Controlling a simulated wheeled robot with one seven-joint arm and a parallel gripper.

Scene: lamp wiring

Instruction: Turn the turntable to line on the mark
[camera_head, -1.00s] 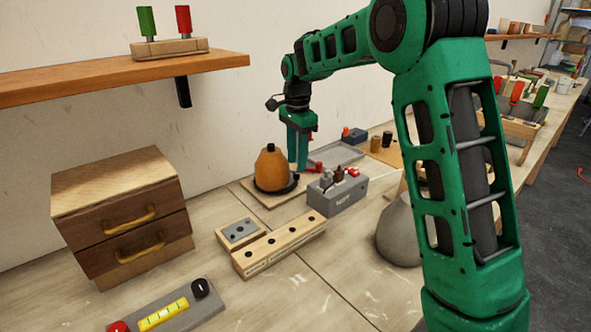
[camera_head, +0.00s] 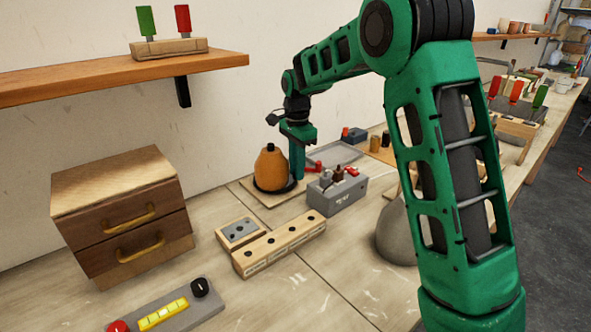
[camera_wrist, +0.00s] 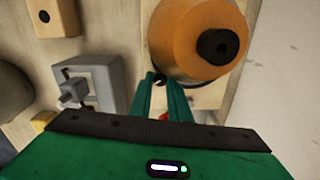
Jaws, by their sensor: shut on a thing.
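The turntable (camera_head: 262,188) is a dark disc on a pale wooden base board (camera_head: 256,197). An orange, rounded lamp body (camera_head: 271,169) with a black top stands upright on it, and from above it fills the upper middle of the wrist view (camera_wrist: 190,35). My gripper (camera_head: 297,177) points down at the turntable's right edge, beside the lamp body. In the wrist view its green fingers (camera_wrist: 158,78) are close together, shut on the turntable's edge part. The gripped part is mostly hidden by the fingers. I cannot make out the alignment mark.
A grey box (camera_head: 338,194) with plugs on top stands close to the right of my gripper. A grey tray (camera_head: 336,154) lies behind it. A wooden block with holes (camera_head: 279,246) lies in front, and a drawer cabinet (camera_head: 120,215) stands at left.

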